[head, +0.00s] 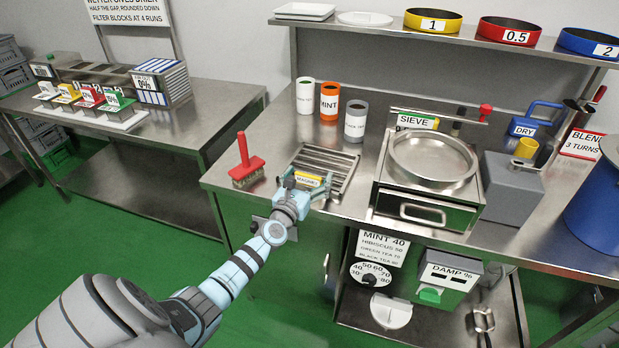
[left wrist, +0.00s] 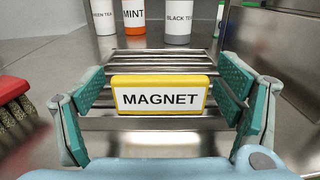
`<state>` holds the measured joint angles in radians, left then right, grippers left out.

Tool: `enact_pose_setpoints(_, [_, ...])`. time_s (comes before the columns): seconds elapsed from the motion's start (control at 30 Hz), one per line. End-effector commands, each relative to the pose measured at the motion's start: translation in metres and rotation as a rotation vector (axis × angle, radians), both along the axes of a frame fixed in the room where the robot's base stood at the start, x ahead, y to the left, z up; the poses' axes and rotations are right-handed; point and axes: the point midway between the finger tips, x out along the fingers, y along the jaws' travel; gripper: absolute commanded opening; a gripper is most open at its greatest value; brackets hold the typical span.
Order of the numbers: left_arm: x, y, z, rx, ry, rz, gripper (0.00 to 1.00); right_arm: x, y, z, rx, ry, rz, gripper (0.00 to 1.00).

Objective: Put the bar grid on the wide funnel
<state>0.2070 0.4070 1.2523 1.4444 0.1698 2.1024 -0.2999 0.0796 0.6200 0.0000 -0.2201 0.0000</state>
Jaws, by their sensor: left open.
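The bar grid (head: 326,166) lies flat on the steel table, a frame of metal bars with a yellow-edged MAGNET handle (head: 308,179) at its near side. In the left wrist view the MAGNET handle (left wrist: 160,95) stands upright in the middle, with the bars (left wrist: 150,68) behind it. My left gripper (head: 300,184) is open at the handle; it also shows in the left wrist view (left wrist: 163,98). Its teal fingers stand either side of the handle, with a small gap on each side. I cannot clearly make out the wide funnel. My right gripper is out of view.
A red brush (head: 246,164) is just left of the grid; its bristles show in the left wrist view (left wrist: 15,105). Tea canisters (head: 330,101) stand behind it. A sieve unit with a round pan (head: 433,158) is at the right. A blue drum (head: 597,205) stands far right.

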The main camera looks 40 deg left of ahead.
Motion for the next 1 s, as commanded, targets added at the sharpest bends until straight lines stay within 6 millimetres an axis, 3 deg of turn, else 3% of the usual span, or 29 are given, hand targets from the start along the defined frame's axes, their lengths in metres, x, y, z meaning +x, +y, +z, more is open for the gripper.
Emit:
enact_pose_setpoints(0.27, [-0.005,-0.002,-0.004,-0.001,0.001,-0.001,0.85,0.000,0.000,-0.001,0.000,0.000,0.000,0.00])
enact_pose_setpoints(0.47, [-0.047,-0.016,-0.009,-0.001,0.003,-0.002,0.85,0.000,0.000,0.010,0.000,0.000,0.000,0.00])
enact_pose_setpoints(0.7, [-0.115,-0.035,-0.010,-0.001,0.002,-0.002,0.85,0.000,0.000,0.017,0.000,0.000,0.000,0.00])
enact_pose_setpoints(0.83, [-0.134,-0.040,-0.010,0.000,0.001,-0.001,0.85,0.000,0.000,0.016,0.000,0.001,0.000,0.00])
enact_pose_setpoints(1.0, [-0.139,-0.042,-0.010,-0.001,-0.001,-0.001,0.85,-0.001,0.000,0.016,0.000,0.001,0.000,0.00])
